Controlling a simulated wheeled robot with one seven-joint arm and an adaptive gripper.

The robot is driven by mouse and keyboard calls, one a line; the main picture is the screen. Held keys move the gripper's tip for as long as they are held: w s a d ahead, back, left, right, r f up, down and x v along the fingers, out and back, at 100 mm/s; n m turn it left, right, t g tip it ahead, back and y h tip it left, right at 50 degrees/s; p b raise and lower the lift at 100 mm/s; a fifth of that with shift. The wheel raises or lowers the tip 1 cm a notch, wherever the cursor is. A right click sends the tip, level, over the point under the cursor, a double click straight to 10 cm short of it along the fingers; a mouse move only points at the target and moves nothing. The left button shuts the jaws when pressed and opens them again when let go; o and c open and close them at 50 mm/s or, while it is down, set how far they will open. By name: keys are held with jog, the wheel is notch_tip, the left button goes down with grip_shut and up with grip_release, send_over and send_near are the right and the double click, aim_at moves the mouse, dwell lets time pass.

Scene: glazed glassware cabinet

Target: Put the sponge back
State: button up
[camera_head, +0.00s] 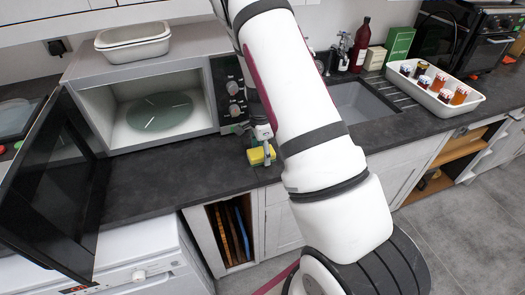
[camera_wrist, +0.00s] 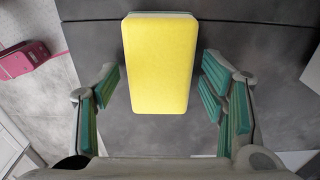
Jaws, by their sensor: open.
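The yellow sponge (camera_head: 262,156) is at the front edge of the dark worktop, just right of the open microwave. In the wrist view the sponge (camera_wrist: 160,62) fills the space between my fingers, with a gap on each side. A thin paler layer shows along its far edge. My gripper (camera_wrist: 159,88) is open, its teal-padded fingers apart on either side of the sponge. In the head view my gripper (camera_head: 266,140) is at the sponge, partly hidden by my arm. I cannot tell whether the sponge rests flat on the worktop.
The microwave (camera_head: 215,70) has its door (camera_head: 50,185) swung open at left. The sink (camera_head: 360,102) lies right of my arm, with bottles and a green box (camera_head: 398,43) behind it. A white tray (camera_head: 440,95) holds several jars. The worktop (camera_head: 165,180) before the microwave is clear.

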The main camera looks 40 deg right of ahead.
aim_at(261, 151)
jog(key=shift+r, duration=0.1)
notch_tip(261, 151, up, 12)
jog(key=b, duration=0.2)
jog(key=s+a+r+n+t+y, duration=0.1)
jog(key=s+a+r+n, duration=0.2)
jog(key=a+r+n, duration=0.4)
jog(key=s+a+r+n+t, duration=0.2)
jog(key=s+a+r, duration=0.25)
jog(key=r, duration=0.35)
jog(key=s+a+r+n+t, duration=0.1)
jog(key=s+a+r+n, duration=0.2)
jog(key=s+n, duration=0.3)
jog(key=s+a+r+n+t, duration=0.1)
jog(key=s+a+r+n, duration=0.3)
jog(key=s+n, duration=0.2)
jog(key=shift+s+r+t+h, duration=0.15)
jog(key=shift+s+t+h, duration=0.2)
jog(key=shift+s, duration=0.75)
jog(key=shift+a, duration=0.15)
